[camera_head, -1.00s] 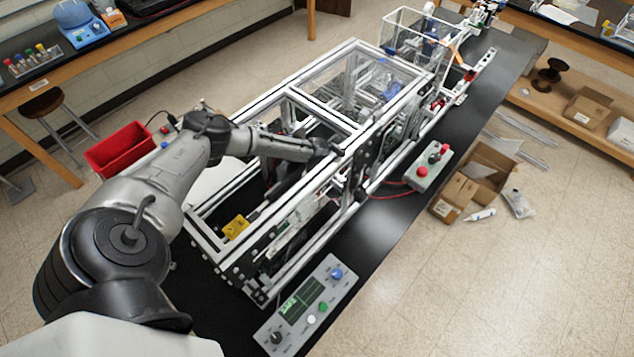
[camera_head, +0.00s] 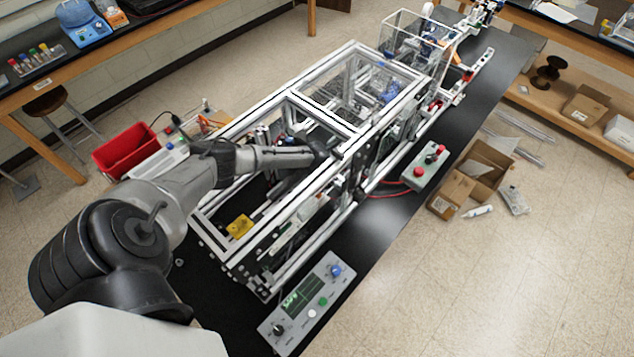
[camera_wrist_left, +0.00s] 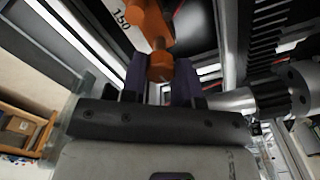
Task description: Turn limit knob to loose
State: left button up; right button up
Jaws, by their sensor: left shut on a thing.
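In the left wrist view, my left gripper (camera_wrist_left: 160,78) has its two dark fingers on either side of a small orange knob (camera_wrist_left: 159,64). It is shut on this knob. A larger orange part (camera_wrist_left: 147,22) is just beyond, beside a panel marked "150" (camera_wrist_left: 122,16). In the head view, my left arm reaches over the aluminium extrusion frame (camera_head: 290,100) and its wrist is down in the frame's middle opening. The fingers and the knob are hidden there. My right gripper is in neither view.
Frame bars and a toothed rack (camera_wrist_left: 265,28) lie close around the gripper. A control panel (camera_head: 308,303) with knobs and buttons sits on the black bench (camera_head: 385,225) in front. A red-button box (camera_head: 427,167) stands further right. A red bin (camera_head: 124,149) is at left.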

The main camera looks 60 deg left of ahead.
pick_arm(q)
jog(key=shift+n+p, duration=0.35)
jog(key=shift+n, duration=0.45)
jog(key=o, duration=0.9)
jog(key=shift+r, duration=0.1)
jog(key=shift+r, duration=3.7)
